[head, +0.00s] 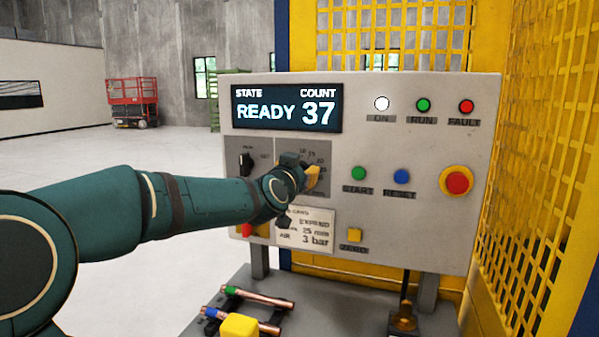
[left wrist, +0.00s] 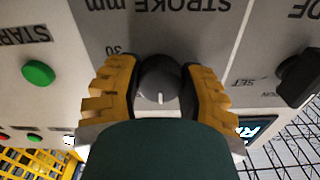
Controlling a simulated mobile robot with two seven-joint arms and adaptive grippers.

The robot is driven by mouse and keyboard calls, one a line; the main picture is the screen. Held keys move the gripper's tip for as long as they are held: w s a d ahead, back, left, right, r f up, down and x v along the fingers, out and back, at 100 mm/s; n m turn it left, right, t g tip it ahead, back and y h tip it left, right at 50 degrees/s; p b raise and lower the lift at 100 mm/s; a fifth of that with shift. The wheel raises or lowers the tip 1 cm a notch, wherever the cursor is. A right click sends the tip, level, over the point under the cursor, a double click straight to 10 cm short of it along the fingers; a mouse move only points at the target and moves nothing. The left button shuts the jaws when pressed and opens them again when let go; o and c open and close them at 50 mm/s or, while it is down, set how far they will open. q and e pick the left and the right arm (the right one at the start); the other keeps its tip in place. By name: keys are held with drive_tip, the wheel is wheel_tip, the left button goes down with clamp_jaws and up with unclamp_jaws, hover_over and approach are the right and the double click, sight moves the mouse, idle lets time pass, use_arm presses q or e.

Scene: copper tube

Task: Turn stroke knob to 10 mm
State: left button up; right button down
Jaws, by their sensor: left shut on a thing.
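The stroke knob (left wrist: 158,82) is a dark round knob with a white pointer line, on a grey plate labelled "STROKE mm". The left wrist view shows it upside down, with a "30" mark beside it. My left gripper (left wrist: 157,90) has its yellow fingers on both sides of the knob, shut on it. In the head view my left gripper (head: 308,178) is at the dial plate (head: 318,150) and hides the knob and part of its scale. I cannot tell which mark the pointer is at. My right gripper is not in view.
The panel (head: 420,230) has a screen (head: 287,108) reading "READY 37", a mode switch (head: 246,163), a green start button (head: 358,173), a blue reset button (head: 402,176) and a red stop button (head: 457,182). Copper tubes (head: 252,296) lie below. Yellow mesh (head: 540,130) stands right.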

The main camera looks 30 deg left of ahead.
use_arm(q)
drive_tip(key=o, duration=1.2)
drive_tip(key=v, duration=1.2)
drive_tip(key=shift+d, duration=0.1)
